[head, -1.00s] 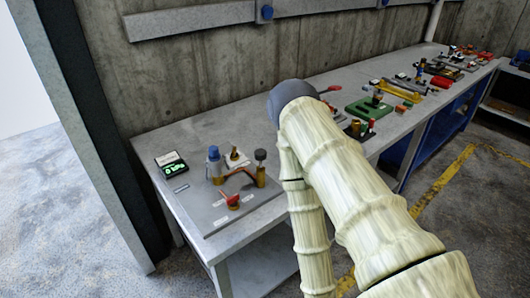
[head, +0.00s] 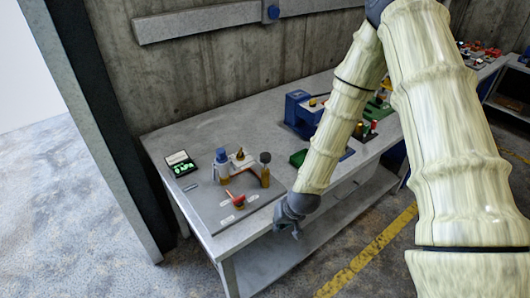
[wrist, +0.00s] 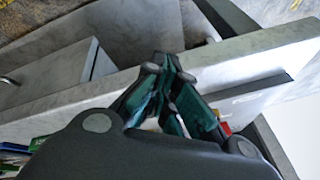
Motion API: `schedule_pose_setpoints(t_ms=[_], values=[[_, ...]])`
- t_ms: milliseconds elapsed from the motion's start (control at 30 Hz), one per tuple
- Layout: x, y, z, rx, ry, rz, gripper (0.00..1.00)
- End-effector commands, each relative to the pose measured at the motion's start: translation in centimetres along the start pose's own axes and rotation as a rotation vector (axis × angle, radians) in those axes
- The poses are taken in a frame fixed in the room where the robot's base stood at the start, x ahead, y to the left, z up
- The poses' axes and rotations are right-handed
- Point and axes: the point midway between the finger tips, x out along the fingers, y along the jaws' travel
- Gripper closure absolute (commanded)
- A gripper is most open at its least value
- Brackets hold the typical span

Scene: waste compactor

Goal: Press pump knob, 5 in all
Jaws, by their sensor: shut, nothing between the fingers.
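The pump station sits on a grey plate (head: 213,208) at the near left end of the workbench. It has a dark round knob (head: 265,157) on a brass post, a blue-capped part (head: 221,156), a white-topped brass part (head: 240,155) and a red handle (head: 236,198). I cannot tell for sure which one is the pump knob. A black display (head: 181,164) with green digits is behind the plate. My gripper (head: 296,233) is shut and empty, pointing down by the bench's front edge, right of the plate and apart from it. In the wrist view my shut fingers (wrist: 168,62) show over the bench edge.
A blue machine (head: 304,110) and a green tray (head: 299,158) stand on the bench behind my forearm. More devices line its far end. A concrete wall is behind, and a lower shelf (head: 270,262) is below. The floor in front is clear.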

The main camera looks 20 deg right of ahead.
Motion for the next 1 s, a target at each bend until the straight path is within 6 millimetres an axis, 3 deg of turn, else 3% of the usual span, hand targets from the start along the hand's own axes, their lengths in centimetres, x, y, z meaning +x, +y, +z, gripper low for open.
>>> schedule_pose_setpoints(t_ms=[33,200,500,733,1000], values=[[-1.4,-0.8,-2.5,0.012,0.026,-0.019,1.00],[-5.3,-3.1,-9.6,0.042,0.100,-0.081,1.00],[-13.1,-6.5,-20.4,0.086,0.218,-0.195,1.00],[-17.8,-7.9,-25.3,0.102,0.275,-0.255,1.00],[-19.1,-8.2,-26.4,0.105,0.287,-0.272,1.00]])
